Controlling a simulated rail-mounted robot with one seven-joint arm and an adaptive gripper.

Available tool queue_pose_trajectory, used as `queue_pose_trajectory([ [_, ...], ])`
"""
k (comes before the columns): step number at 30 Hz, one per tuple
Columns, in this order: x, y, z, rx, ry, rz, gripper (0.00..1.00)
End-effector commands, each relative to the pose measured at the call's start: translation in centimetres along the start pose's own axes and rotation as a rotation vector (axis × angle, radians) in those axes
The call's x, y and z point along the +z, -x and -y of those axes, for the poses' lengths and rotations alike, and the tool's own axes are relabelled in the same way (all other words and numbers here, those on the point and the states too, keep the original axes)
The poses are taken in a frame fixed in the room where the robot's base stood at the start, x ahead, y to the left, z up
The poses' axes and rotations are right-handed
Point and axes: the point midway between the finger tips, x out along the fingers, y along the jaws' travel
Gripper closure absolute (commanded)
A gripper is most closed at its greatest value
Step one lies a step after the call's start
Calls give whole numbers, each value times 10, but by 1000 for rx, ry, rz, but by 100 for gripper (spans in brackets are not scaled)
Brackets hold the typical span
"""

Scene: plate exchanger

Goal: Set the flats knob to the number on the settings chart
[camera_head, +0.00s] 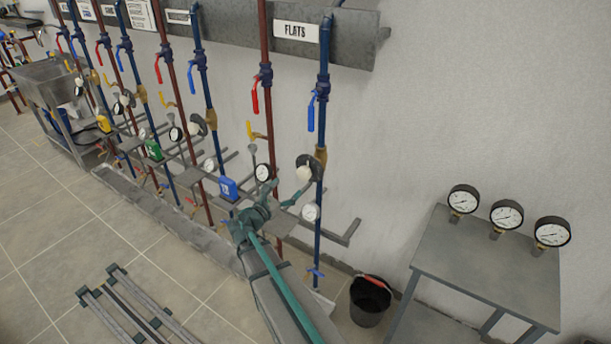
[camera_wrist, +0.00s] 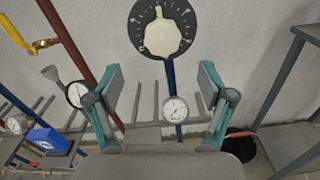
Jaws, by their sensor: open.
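The flats knob is a cream knob (camera_wrist: 162,36) on a dark round dial (camera_wrist: 178,13) with pale marks. In the wrist view it is at the top centre, beyond my open fingers; in the head view the knob (camera_head: 304,173) sits on the blue pipe below the FLATS sign (camera_head: 296,31). The dial's numbers are too small to read. My gripper (camera_wrist: 160,85) is open and empty, its two teal fingers apart and not touching the knob. In the head view my gripper (camera_head: 262,212) is below and left of the knob. A white chart (camera_head: 140,14) is cut off at the top; its text is unreadable.
A pressure gauge (camera_wrist: 175,109) is below the dial. A red pipe (camera_wrist: 70,45) with a yellow lever (camera_wrist: 38,45) stands left. A blue box (camera_head: 228,188) is left of my gripper. A grey table (camera_head: 465,265) with gauges and a black bucket (camera_head: 370,303) are right.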

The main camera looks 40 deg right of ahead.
Motion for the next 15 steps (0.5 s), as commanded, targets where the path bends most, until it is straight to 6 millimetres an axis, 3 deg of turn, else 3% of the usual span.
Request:
queue_pose_trajectory([
  [5,1,-18,0,-3,6,0,19],
  [15,2,-75,0,-4,4,-1,19],
])
